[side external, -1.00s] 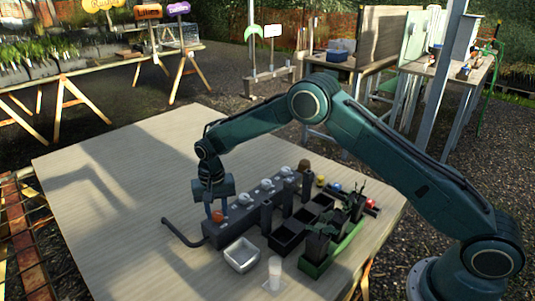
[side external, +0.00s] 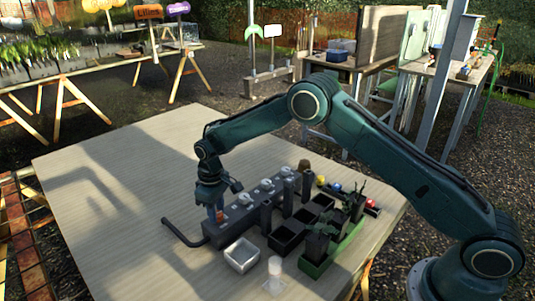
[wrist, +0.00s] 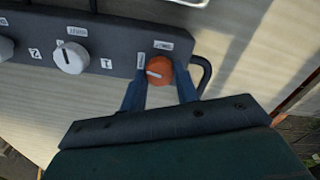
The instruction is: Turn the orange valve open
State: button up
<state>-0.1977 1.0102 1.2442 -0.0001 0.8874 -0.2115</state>
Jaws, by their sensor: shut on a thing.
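The orange valve (wrist: 159,70) is a round knob with a pale pointer mark, at the end of a dark manifold block (wrist: 105,50). In the side view the valve (side external: 219,216) is partly hidden by my gripper. My gripper (wrist: 160,88) is shut on the orange valve, with one blue finger on each side of it. The pale mark on the knob points left in the wrist view, toward a small label; another label sits above the knob. The label text is too small to read surely.
White knobs (wrist: 70,57) sit along the same block. A bent black pipe (side external: 182,236) leaves the block's near end. A white tray (side external: 241,255), a small clear cup (side external: 274,268) and dark planter boxes (side external: 285,237) stand close by. The table's left part is clear.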

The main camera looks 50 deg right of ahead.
jog(key=shift+r+n, duration=0.1)
jog(key=shift+n, duration=0.9)
jog(key=o, duration=1)
notch_tip(320, 180, up, 14)
jog(key=shift+f, duration=0.1)
